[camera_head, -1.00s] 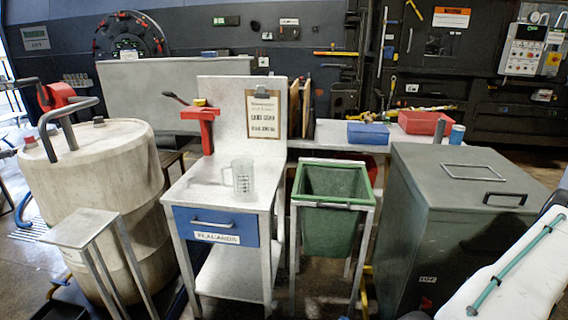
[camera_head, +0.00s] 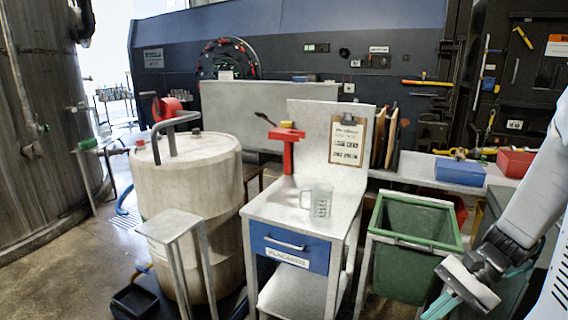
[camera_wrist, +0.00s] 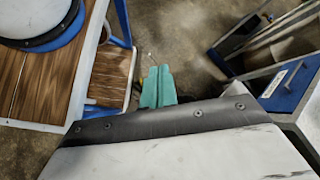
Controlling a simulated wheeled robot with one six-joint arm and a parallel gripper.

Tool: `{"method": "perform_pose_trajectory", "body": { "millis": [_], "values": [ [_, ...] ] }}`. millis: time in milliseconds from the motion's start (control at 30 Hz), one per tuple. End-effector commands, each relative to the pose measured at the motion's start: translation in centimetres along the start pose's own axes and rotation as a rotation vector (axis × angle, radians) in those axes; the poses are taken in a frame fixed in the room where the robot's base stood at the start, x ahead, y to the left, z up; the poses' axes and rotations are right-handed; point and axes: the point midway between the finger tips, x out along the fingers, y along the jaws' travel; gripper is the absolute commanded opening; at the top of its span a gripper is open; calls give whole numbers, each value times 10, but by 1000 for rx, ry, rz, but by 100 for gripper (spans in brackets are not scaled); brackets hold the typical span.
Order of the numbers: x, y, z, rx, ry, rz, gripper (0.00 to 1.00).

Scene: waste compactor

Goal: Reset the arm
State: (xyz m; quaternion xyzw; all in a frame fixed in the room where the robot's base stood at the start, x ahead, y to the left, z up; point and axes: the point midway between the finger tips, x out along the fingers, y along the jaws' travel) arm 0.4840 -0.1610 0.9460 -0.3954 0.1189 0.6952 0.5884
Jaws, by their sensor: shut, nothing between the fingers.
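My arm comes in from the right edge of the head view, pale with a dark wrist joint. My gripper (camera_head: 440,306) hangs low at its end, with teal fingers at the lower right, in front of the green bin (camera_head: 412,268). In the wrist view my gripper (camera_wrist: 157,88) shows two teal fingers lying side by side, shut and empty, above the floor.
A grey table with a blue drawer (camera_head: 290,247) holds a clear measuring cup (camera_head: 317,201) and a red stand (camera_head: 287,150). A beige drum (camera_head: 187,200) and a small metal stand (camera_head: 182,226) are left of it. Floor is open at far left.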

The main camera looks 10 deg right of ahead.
Motion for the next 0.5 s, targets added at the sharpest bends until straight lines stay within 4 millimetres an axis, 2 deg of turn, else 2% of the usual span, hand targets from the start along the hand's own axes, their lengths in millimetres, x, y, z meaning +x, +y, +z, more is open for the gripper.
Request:
{"method": "perform_pose_trajectory", "body": {
  "millis": [33,100,300,500],
  "values": [
    [-1,-4,17,-74,34,80,0],
    [-2,-4,37,-163,77,183,0],
    [-10,-5,87,-423,223,441,0],
    [-18,-7,132,-697,387,623,0]
  ]
}}
